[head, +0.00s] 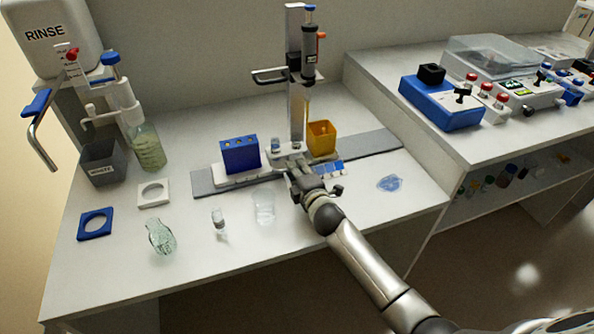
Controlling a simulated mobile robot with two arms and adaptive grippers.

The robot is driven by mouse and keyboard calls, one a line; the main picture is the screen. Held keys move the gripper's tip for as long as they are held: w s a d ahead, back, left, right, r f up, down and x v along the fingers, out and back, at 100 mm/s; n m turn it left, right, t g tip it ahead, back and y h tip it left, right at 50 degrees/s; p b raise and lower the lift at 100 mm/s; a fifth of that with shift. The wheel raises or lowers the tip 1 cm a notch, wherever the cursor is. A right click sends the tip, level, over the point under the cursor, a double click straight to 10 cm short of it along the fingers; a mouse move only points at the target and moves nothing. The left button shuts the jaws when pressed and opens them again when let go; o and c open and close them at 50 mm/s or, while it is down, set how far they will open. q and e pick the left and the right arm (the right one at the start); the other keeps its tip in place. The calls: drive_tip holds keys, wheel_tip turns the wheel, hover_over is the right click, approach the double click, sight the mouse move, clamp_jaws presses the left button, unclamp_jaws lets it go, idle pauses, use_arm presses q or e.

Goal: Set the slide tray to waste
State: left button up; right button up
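The slide tray (235,180) is a white carriage on a grey rail (203,188) that runs across the bench. It bears a blue holder (240,154) at its left and a yellow square cup (321,137) at its right. A vertical stand with a syringe-like dispenser (309,55) rises at the middle of the tray. My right gripper (294,168) is at the tray's front middle, close to or touching it. Its fingers are small and partly hidden, so their opening is unclear. A dark grey bin (103,163) with a white label stands at the left. My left gripper is out of view.
A blue ring holder (95,224) and white one (153,193) lie left. A rinse tank (52,38) is back left. A blue patch (389,183) lies right.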

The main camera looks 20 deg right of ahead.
drive_tip(key=shift+w, duration=0.1)
drive_tip(key=shift+c, duration=0.2)
clamp_jaws()
drive_tip(key=shift+a, duration=1.35)
drive_tip(key=shift+o, duration=0.2)
unclamp_jaws()
drive_tip(key=shift+d, duration=0.1)
drive_tip(key=v, duration=1.2)
